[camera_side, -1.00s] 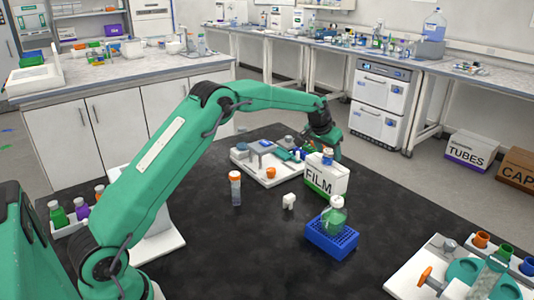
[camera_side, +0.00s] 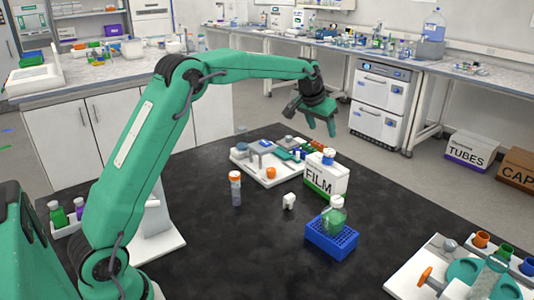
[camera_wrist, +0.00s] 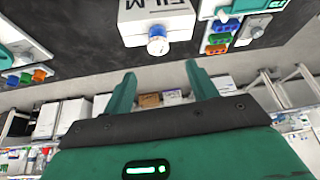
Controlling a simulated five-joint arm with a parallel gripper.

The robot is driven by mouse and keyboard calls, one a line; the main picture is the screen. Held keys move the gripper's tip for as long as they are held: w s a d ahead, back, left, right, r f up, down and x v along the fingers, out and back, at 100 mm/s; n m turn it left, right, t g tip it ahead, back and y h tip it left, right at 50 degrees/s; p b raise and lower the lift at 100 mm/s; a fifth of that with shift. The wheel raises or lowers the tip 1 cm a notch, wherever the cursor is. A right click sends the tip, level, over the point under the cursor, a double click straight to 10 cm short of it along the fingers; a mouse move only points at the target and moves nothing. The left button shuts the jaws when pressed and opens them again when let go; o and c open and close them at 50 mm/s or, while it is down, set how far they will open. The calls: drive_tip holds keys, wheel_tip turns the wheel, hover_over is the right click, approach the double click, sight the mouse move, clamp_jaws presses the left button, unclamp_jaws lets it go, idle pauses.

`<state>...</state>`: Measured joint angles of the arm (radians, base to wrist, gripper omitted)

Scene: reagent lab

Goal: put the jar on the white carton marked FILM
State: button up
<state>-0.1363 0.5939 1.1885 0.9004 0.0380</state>
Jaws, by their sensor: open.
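The white carton marked FILM (camera_side: 327,181) stands upright on the black work surface, with a green band along its lower front. My gripper (camera_side: 320,126) is above the carton and jar, apart from both. In the wrist view its two fingers (camera_wrist: 160,75) are spread with nothing between them.
A white tray with small parts (camera_side: 263,176) lies behind and left of the carton. An orange-capped tube (camera_side: 235,189), a small white piece (camera_side: 289,201) and a blue rack (camera_side: 332,241) holding a green bottle (camera_side: 334,214) stand nearer. The front surface is mostly clear.

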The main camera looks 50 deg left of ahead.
drive_tip(key=shift+r, duration=0.1)
idle(0.5)
drive_tip(key=s+d+r, duration=0.3)
drive_tip(key=s+r, duration=0.1)
drive_tip(key=s, duration=0.6)
drive_tip(key=s+d+r, duration=0.3)
drive_tip(key=s+r, duration=0.1)
drive_tip(key=s, duration=0.7)
drive_tip(key=s+d+f, duration=0.1)
drive_tip(key=s+f, duration=0.2)
drive_tip(key=s, duration=0.7)
drive_tip(key=s+d+f+m, duration=0.1)
drive_tip(key=s+f, duration=0.2)
drive_tip(key=s, duration=0.7)
drive_tip(key=shift+d+f+h, duration=0.25)
drive_tip(key=shift+d+h, duration=0.1)
drive_tip(key=shift+h, duration=0.05)
drive_tip(key=shift+s, duration=0.1)
